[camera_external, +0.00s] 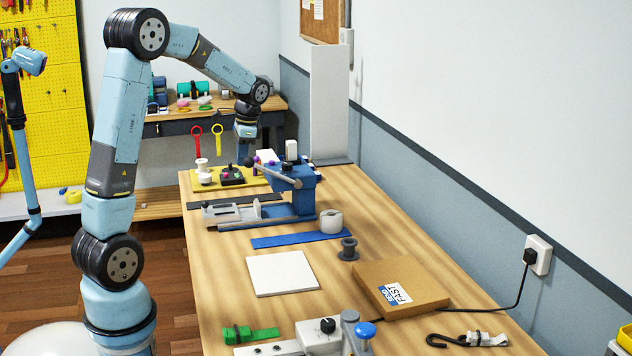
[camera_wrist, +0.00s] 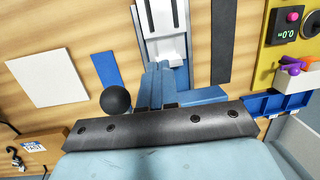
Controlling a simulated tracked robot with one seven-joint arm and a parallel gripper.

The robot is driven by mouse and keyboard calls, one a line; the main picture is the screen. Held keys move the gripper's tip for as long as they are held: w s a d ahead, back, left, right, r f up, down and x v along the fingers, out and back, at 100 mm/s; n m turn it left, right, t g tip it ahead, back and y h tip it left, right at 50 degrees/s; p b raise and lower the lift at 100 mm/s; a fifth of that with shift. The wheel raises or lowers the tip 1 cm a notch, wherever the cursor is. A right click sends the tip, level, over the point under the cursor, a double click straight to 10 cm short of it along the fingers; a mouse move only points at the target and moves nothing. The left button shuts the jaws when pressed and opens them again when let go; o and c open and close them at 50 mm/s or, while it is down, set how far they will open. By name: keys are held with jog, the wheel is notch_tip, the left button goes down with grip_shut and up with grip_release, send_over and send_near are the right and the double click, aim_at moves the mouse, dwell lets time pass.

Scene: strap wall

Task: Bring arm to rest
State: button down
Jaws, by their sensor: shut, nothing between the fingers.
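My arm reaches from the left over the far part of the wooden bench. My gripper (camera_external: 243,160) hangs pointing down near the bench's far left end, close to the blue clamp device (camera_external: 292,200); I cannot tell the exact gap. In the wrist view, the light blue fingers of my gripper (camera_wrist: 160,68) are together with nothing between them. Beyond them lies the grey-white slide of the device (camera_wrist: 165,25). A black ball knob (camera_wrist: 115,99) shows just left of the fingers.
A yellow tray (camera_external: 262,181) with small parts lies near the gripper. A white tile (camera_external: 282,273), white tape roll (camera_external: 331,221), cardboard box (camera_external: 400,287) and green clip (camera_external: 250,334) lie nearer. The wall borders the bench's right side. Bare wood shows between items.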

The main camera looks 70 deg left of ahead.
jog(key=s+d+r+t, duration=0.2)
jog(key=d+r, duration=0.3)
jog(key=d, duration=0.5)
jog(key=s+d+r+t, duration=0.15)
jog(key=d+r, duration=0.35)
jog(key=d, duration=0.5)
jog(key=s+d+t, duration=0.2)
jog(key=s+d, duration=0.3)
jog(key=d, duration=0.3)
jog(key=s+d+t+h, duration=0.1)
jog(key=s+d+t, duration=0.1)
jog(key=s+d, duration=0.4)
jog(key=d, duration=0.3)
jog(key=shift+s+d+r, duration=0.15)
jog(key=shift+d+r, duration=0.05)
jog(key=shift+r, duration=0.1)
